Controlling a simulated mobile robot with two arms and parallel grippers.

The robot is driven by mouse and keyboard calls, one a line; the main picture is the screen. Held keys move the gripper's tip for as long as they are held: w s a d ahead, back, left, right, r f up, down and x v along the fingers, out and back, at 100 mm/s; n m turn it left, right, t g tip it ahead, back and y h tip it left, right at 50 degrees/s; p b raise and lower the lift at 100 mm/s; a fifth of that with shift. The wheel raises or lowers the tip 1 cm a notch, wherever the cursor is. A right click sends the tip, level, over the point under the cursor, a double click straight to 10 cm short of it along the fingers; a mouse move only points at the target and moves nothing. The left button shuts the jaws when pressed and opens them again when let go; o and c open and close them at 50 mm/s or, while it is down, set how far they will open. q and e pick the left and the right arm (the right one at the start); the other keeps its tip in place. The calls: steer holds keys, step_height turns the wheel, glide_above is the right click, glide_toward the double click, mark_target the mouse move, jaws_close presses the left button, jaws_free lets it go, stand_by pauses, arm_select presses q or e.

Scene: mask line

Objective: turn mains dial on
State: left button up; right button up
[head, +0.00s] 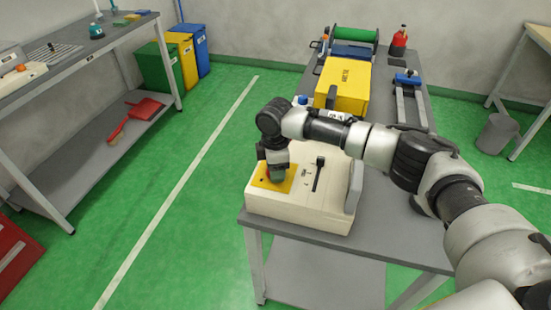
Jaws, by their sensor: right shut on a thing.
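A cream machine (290,208) stands at the near end of the grey bench, with a yellow plate (263,182) on its top left. My right gripper (276,177) points down onto this plate, its arm coming in from the right. It is shut on the mains dial, which the gripper hides almost entirely, so I cannot tell where the dial points. A black lever (318,174) stands on the machine's top to the right of the plate. My left gripper is out of the picture.
Behind the machine on the grey bench (395,235) are a yellow box (344,82), a green reel (352,35), a red bottle (398,42) and a blue-and-grey device (407,80). Green floor (170,230) is open to the left. Another bench (85,65) stands far left.

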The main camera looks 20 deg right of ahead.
steer(key=n+p, duration=0.1)
steer(key=n, duration=0.1)
steer(key=shift+a+r+n, duration=0.1)
steer(key=shift+n, duration=0.3)
steer(key=n+p, duration=0.1)
steer(key=n, duration=0.1)
steer(key=shift+n, duration=0.4)
steer(key=n+p, duration=0.1)
steer(key=n, duration=0.2)
steer(key=shift+n, duration=2)
steer(key=o, duration=0.9)
